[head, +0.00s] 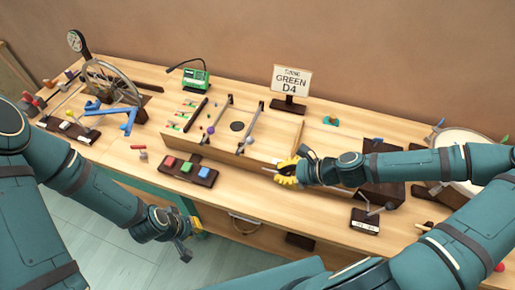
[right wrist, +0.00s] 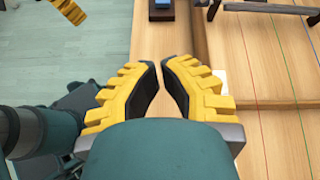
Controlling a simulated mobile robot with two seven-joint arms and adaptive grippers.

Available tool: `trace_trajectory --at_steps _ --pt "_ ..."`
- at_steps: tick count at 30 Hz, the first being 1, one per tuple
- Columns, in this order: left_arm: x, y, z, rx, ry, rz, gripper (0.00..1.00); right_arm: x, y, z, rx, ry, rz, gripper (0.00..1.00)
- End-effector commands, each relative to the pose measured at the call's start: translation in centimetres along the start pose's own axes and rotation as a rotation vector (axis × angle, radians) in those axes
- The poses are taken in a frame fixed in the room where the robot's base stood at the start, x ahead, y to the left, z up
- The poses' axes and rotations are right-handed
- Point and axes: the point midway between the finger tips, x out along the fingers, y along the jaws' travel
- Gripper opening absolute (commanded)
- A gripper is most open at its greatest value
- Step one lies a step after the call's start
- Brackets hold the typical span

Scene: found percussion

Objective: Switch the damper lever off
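A small lever with a round grey knob stands on a dark labelled base (head: 365,221) at the front right of the bench in the head view. It looks like the damper lever, but its label is too small to read. My right gripper (head: 274,172) is over the front edge of the wooden string box, left of that lever and apart from it. In the right wrist view the right gripper (right wrist: 160,63) has its yellow fingertips almost together, with nothing between them. My left gripper (head: 186,238) hangs in front of the bench, its fingers partly hidden.
A block with red, green and blue buttons (head: 188,170) lies left of the right gripper. A sign (head: 291,82) stands at the back. A spoked wheel (head: 112,84) and levers (head: 68,128) are at left, a drum (head: 468,150) at right. My right forearm crosses over the bench.

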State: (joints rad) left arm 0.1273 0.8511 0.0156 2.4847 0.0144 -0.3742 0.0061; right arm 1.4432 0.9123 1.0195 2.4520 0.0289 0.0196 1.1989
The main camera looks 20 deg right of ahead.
Motion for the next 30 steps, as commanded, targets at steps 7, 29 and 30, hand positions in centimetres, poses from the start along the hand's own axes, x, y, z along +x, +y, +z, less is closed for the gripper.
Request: trace_trajectory --at_steps 7,29,30 --pt "-0.2 0.1 -0.1 -0.001 0.002 0.000 0.00 -4.6 -2.9 0.4 0.209 -0.061 -0.106 0.00" --pt "0.0 0.0 0.0 0.000 0.001 0.000 0.00 -5.7 -3.9 0.6 0.285 -0.086 -0.142 0.00" --pt "0.1 -0.1 0.0 0.000 0.000 0.000 0.00 -5.4 -3.9 0.6 0.284 -0.087 -0.141 0.00"
